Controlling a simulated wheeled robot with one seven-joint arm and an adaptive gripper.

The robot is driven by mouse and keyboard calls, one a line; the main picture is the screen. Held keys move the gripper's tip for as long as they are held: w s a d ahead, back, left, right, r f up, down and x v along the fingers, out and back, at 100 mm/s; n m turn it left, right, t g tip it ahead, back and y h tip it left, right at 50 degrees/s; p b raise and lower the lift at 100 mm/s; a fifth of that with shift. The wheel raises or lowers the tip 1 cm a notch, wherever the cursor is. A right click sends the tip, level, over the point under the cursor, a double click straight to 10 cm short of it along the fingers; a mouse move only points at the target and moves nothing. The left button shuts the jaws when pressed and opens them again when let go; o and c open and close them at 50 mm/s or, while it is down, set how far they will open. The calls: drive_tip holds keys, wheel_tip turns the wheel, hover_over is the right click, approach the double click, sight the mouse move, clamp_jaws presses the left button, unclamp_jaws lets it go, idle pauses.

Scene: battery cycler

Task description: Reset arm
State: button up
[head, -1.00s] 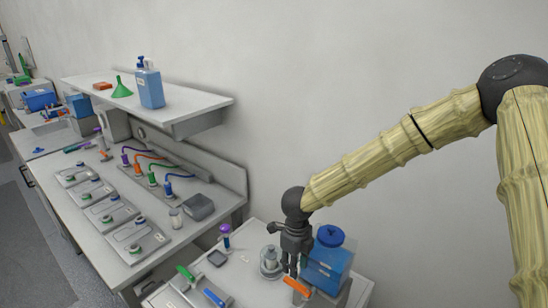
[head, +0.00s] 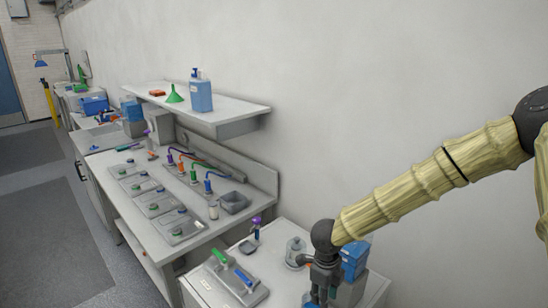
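My arm (head: 425,188) reaches in from the right side of the head view, its links wrapped in a yellowish ribbed cover. My gripper (head: 322,294) is dark grey and points down over the near side table (head: 285,232) at the bottom of the view. Its fingertips are at the lower edge and too small to tell open from shut. A blue container (head: 353,258) stands just right of my gripper and is partly hidden by it. A clear round glass vessel (head: 296,252) stands just left of it.
A plate with green and blue handled pieces (head: 236,279) and a purple-capped tube (head: 256,228) are on the side table. The long bench (head: 140,205) holds several trays, coloured leads and a grey box (head: 234,202). A shelf (head: 225,115) carries a blue bottle. Floor is clear at left.

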drive_tip(key=s+d+f+n+t+h+b, duration=0.1)
drive_tip(key=s+d+f+n+b, duration=0.2)
drive_tip(key=f, duration=0.5)
drive_tip(key=s+d+f+n+b, duration=0.1)
drive_tip(key=s+d+f+n, duration=0.1)
drive_tip(key=s+f+n, duration=0.35)
drive_tip(key=s+d+f+n+t+h+b, duration=0.1)
drive_tip(key=s+d+f+n+b, duration=0.15)
drive_tip(key=f, duration=0.65)
drive_tip(key=s+f+n+g+y+b, duration=0.1)
drive_tip(key=s+f+n+b, duration=0.2)
drive_tip(key=s+f+n, duration=0.4)
drive_tip(key=s+d+f+n+g+y+b, duration=0.1)
drive_tip(key=s+f+n+b, duration=0.3)
drive_tip(key=s, duration=1.1)
wheel_tip(320, 180, down, 3)
drive_tip(key=n, duration=0.3)
drive_tip(key=shift+s+n+y+b, duration=0.3)
drive_tip(key=shift+s, duration=0.05)
